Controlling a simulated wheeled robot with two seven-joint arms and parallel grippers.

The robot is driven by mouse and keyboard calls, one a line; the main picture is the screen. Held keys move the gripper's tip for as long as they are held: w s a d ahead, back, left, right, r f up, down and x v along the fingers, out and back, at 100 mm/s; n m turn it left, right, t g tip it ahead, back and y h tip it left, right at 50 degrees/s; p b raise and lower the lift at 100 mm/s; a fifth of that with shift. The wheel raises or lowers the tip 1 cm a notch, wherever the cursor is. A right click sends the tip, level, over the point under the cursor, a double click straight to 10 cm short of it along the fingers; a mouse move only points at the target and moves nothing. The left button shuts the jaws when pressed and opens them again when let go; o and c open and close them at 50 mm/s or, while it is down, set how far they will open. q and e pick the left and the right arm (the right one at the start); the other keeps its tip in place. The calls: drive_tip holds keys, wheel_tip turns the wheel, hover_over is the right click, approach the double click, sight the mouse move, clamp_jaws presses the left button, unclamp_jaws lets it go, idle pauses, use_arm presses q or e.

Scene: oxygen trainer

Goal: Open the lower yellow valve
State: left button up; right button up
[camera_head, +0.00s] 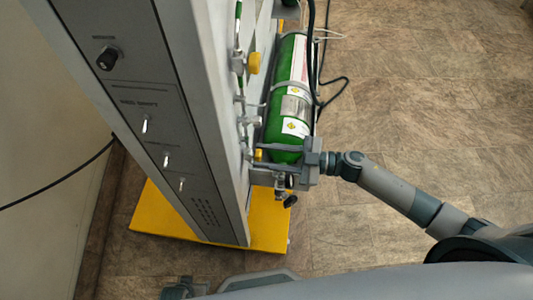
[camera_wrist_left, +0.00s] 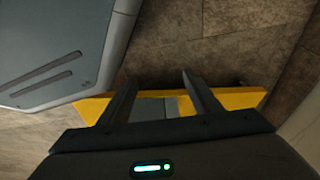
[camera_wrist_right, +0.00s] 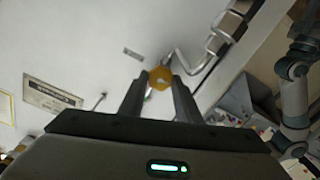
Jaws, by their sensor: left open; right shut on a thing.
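The lower yellow valve (camera_head: 258,155) is a small round knob on the side of the trainer, by the near end of the green cylinder. My right gripper (camera_head: 268,153) reaches in from the right and is shut on this valve. In the right wrist view the yellow knob (camera_wrist_right: 160,78) sits between the two fingertips (camera_wrist_right: 158,82). Another yellow valve (camera_head: 253,62) is farther up in the head view, untouched. My left gripper (camera_wrist_left: 158,76) is open and empty above the yellow base; only a small part of that arm shows at the head view's bottom edge.
The tall grey trainer panel (camera_head: 140,100) with switches stands on a yellow base (camera_head: 268,230). The green cylinder (camera_head: 287,105) lies along its side, with black hoses near it. A bent metal pipe (camera_wrist_right: 195,65) runs beside the held knob. The tiled floor at the right is open.

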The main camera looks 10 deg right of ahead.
use_arm(q)
drive_tip(key=shift+s, duration=0.7)
use_arm(e)
drive_tip(key=shift+n, duration=1.1)
drive_tip(key=o, duration=1.1)
drive_tip(key=shift+c, duration=0.2)
use_arm(q)
wheel_tip(320, 180, up, 6)
drive_tip(key=w+b, duration=0.2)
drive_tip(key=b, duration=0.1)
drive_tip(key=shift+w+d+f, duration=0.15)
drive_tip(key=shift+w+d, duration=0.1)
drive_tip(key=shift+w, duration=0.05)
use_arm(e)
drive_tip(key=v, duration=1.7)
drive_tip(key=shift+d, duration=0.2)
drive_tip(key=shift+s, duration=0.1)
